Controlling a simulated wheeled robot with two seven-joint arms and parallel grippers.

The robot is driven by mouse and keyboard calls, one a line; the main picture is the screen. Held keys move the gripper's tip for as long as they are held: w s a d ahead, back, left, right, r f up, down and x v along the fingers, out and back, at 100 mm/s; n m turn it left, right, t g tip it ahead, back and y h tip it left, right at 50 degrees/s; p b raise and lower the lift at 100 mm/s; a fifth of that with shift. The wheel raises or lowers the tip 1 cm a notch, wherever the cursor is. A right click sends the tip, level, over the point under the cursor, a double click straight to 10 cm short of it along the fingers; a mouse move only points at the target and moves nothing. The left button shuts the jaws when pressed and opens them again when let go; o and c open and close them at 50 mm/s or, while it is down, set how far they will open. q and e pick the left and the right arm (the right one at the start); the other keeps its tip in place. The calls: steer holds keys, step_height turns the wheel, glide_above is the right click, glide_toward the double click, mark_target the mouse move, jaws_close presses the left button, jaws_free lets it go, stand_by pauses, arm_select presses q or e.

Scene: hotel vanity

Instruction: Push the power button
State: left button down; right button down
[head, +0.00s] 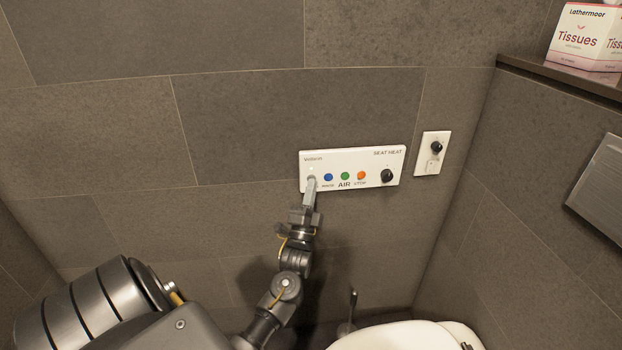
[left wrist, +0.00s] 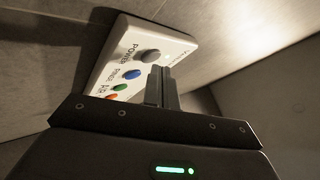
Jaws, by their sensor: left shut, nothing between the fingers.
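The white control panel (head: 345,155) is mounted on the tiled wall, with a row of blue, green and orange buttons and a black knob. In the left wrist view, the grey power button (left wrist: 149,56) sits beside the "POWER" lettering. My left gripper (head: 311,182) is shut and empty, its fingertips at the left end of the panel. In the head view they cover the power button's place. In the left wrist view the fingertips (left wrist: 161,70) lie close to the grey button; I cannot tell whether they touch it. My right gripper is not in view.
A small white plate with a black knob (head: 436,147) is on the wall right of the panel. A tissue box (head: 585,38) stands on a shelf at upper right. A white toilet (head: 400,337) is below. The wall left of the panel is bare.

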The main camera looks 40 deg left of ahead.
arm_select(q)
steer(key=shift+s+d, duration=0.2)
steer(key=s+d+p, duration=0.3)
steer(key=d, duration=0.1)
steer(key=shift+s+d, duration=0.35)
steer(key=shift+s, duration=0.05)
stand_by(0.7)
